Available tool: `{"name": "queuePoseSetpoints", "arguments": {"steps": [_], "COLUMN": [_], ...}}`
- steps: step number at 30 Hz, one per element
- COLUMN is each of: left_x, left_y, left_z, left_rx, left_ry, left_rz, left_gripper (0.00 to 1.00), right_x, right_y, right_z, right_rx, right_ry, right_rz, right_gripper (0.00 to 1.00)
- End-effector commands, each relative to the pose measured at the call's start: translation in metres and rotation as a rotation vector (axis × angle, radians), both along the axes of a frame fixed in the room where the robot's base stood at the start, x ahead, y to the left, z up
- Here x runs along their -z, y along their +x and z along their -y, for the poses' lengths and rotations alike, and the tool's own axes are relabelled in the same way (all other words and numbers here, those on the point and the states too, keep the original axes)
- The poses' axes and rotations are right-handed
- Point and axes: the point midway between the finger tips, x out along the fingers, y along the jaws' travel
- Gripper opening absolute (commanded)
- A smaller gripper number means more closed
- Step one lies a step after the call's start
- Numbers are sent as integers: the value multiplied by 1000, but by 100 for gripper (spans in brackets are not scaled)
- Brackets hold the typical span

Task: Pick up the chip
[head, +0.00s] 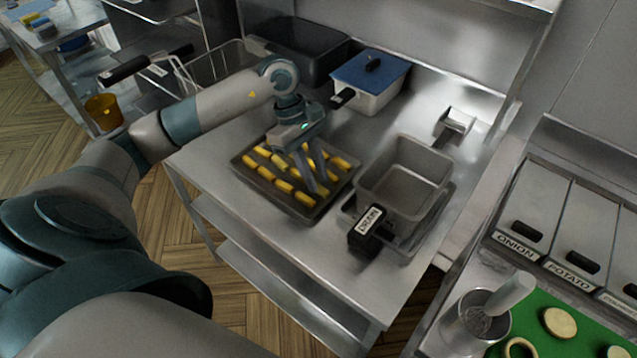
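Several yellow chips (283,186) lie in rows in a dark shallow tray (240,170) on the steel counter. My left gripper (319,184) points down into the right part of the tray, with its fingertips among the chips. One chip (304,198) lies just in front of the fingertips, and another (341,163) lies to their right. The fingers hide part of the rows, and I cannot tell whether a chip is between them. My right gripper is not in view.
A steel basin (405,178) with a handle labelled DRAIN (368,222) stands right of the tray. Behind are a blue-lidded container (370,78), a dark bin (300,45) and a wire basket (215,72). Bins labelled ONION and POTATO (560,225) are at the right.

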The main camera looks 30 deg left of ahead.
Motion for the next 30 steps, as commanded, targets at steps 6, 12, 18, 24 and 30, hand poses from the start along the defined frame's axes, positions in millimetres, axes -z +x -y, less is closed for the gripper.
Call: {"name": "queuePoseSetpoints", "arguments": {"steps": [6, 12, 18, 24, 30], "left_x": [14, 15, 14, 14, 14], "left_y": [-1, -1, -1, -1, -1], "left_z": [6, 6, 6, 6, 6], "left_rx": [2, 2, 2, 1, 1], "left_ry": [-1, -1, 0, 0, 0], "left_rz": [0, 1, 1, 0, 0], "left_gripper": [22, 22, 22, 0, 0], "right_x": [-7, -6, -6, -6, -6], "right_y": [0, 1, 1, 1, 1], "right_z": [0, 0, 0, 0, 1], "right_rx": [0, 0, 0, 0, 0], "right_ry": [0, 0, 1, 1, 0], "right_rz": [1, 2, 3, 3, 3], "right_gripper": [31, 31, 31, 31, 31]}}
